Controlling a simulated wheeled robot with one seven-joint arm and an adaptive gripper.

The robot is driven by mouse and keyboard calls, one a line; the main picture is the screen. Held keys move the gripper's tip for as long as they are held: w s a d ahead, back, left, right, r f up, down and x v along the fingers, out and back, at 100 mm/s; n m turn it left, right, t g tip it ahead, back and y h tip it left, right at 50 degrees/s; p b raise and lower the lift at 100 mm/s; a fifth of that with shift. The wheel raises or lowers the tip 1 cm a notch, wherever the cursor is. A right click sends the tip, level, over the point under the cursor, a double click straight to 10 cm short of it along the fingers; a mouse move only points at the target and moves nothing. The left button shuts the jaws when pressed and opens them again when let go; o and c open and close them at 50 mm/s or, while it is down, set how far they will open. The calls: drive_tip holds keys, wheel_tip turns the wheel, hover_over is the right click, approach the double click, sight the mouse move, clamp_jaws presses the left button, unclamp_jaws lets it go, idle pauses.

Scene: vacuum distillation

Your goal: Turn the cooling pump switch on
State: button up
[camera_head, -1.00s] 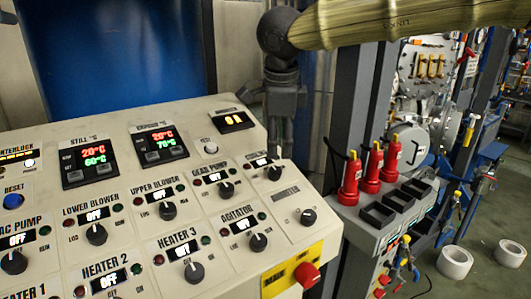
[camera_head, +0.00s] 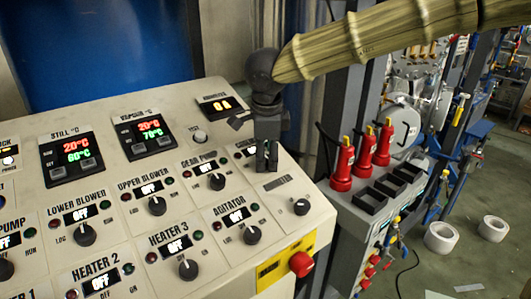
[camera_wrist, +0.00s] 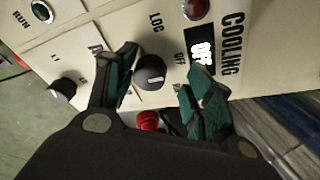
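The cooling pump switch (camera_wrist: 150,72) is a round black knob in the wrist view, with a white pointer mark. Its display (camera_wrist: 201,50) reads OFF, beside the word COOLING. A red lamp (camera_wrist: 196,9) sits by the display. My gripper (camera_wrist: 161,74) is open, with one green-padded finger on each side of the knob in the wrist view; I cannot tell whether either touches it. In the head view my gripper (camera_head: 266,160) points down over the upper right of the panel and hides the knob there.
The sloped control panel (camera_head: 215,250) carries several other knobs, including the agitator knob (camera_head: 252,235) and a right-hand knob (camera_head: 301,207). A red emergency button (camera_head: 301,264) is on the yellow plate.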

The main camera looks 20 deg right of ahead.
drive_tip(key=shift+s+d+r, duration=0.1)
drive_tip(key=shift+s+r, duration=0.1)
drive_tip(key=shift+s, duration=0.85)
drive_tip(key=shift+w+f, duration=0.4)
drive_tip(key=shift+w, duration=0.4)
drive_tip(key=c, duration=0.4)
drive_tip(key=shift+s+r, duration=0.2)
drive_tip(key=shift+s, duration=0.15)
drive_tip(key=c, duration=0.6)
